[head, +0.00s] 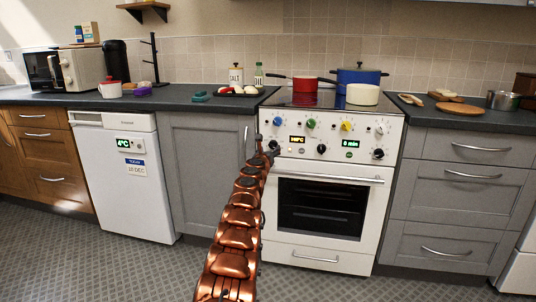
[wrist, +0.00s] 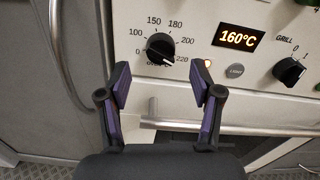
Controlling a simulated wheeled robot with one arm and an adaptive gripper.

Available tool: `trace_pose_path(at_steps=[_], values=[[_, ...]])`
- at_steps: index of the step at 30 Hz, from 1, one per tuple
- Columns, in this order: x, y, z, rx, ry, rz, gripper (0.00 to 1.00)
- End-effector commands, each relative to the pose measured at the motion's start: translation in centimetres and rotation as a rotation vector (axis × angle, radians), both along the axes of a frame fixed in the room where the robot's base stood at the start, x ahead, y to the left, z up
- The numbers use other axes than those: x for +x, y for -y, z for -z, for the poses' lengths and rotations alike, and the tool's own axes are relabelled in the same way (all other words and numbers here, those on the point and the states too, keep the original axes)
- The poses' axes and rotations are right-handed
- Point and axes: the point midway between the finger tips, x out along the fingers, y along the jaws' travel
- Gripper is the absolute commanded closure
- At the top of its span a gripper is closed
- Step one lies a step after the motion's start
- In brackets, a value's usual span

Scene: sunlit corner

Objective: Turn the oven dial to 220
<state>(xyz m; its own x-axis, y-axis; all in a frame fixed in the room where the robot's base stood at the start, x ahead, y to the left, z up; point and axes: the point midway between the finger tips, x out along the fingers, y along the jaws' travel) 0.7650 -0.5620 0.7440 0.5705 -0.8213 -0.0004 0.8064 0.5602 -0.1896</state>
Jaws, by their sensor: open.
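The black oven dial (wrist: 160,47) is on the white oven front in the wrist view, with numbers from 0 to 220 around it. Its white mark points to the lower right, close to the 220 label. The dial also shows in the head view (head: 273,145), partly hidden by my arm. The oven display (wrist: 237,37) reads 160°C, with a small lit lamp below it. My gripper (wrist: 163,82) is open and empty, its purple-padded fingers below and either side of the dial. I see no clear contact with the dial.
The black grill knob (wrist: 290,72) is to the right, with a light button (wrist: 235,71) between. The oven door handle (wrist: 225,130) runs below. A red pot (head: 305,92), blue pot (head: 358,76) and cream pot (head: 362,95) stand on the hob (head: 325,104).

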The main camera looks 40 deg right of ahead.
Motion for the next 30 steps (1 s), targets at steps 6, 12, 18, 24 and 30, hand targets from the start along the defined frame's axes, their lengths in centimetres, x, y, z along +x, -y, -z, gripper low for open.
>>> trace_pose_path(at_steps=[6,12,18,24,30], values=[[-0.6,-1.2,-0.1,0.000,0.001,-0.002,0.35],[-1.2,-1.9,0.0,0.000,0.000,-0.001,0.35],[-1.4,-2.2,0.0,0.000,-0.001,-0.001,0.35],[-1.5,-2.1,0.0,0.000,0.000,0.000,0.35],[-1.5,-2.1,0.0,0.000,0.000,0.000,0.35]])
